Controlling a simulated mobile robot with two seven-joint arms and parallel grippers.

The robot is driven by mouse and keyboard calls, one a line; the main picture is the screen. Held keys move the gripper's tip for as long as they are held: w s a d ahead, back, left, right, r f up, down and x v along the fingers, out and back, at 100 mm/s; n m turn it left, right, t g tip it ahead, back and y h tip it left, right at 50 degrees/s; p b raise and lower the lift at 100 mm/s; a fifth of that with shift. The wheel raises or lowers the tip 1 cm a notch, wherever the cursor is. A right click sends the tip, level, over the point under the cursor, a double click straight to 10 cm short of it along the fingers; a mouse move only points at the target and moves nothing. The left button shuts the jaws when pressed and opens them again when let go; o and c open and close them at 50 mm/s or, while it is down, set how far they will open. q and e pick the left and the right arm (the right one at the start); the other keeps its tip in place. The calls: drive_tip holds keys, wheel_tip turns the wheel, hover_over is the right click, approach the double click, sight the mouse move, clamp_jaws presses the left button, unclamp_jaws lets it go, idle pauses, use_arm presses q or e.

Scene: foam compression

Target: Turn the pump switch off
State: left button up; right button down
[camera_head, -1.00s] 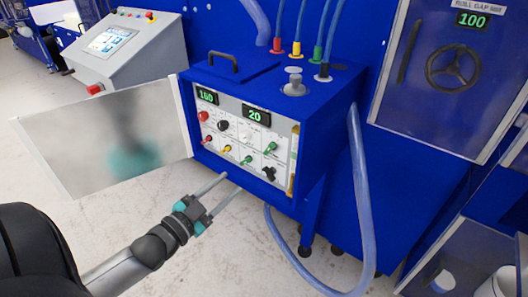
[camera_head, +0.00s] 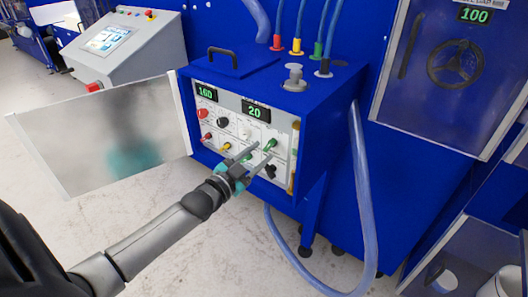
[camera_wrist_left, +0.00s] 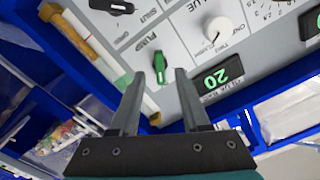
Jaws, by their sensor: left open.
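The pump switch (camera_head: 270,145) is a green lever on the light control panel of the blue box, at the panel's upper right. In the left wrist view the green lever (camera_wrist_left: 158,66) sits beside the printed word PUMP. My left gripper (camera_head: 265,149) is open in front of the panel. In the left wrist view its two fingertips (camera_wrist_left: 159,74) are apart, with the green lever showing between their ends. I cannot tell whether either finger touches it. My right gripper is not in view.
A white knob (camera_head: 244,132) and other coloured knobs and switches lie close by on the panel. Two green displays (camera_head: 256,111) read 160 and 20. An open grey door (camera_head: 100,140) stands left of the box. A blue hose (camera_head: 365,200) hangs at its right.

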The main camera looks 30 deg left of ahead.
sight(269, 146)
use_arm(q)
drive_tip(key=shift+w+d, duration=0.1)
drive_tip(key=shift+w, duration=1.15)
drive_tip(key=shift+c, duration=0.3)
clamp_jaws()
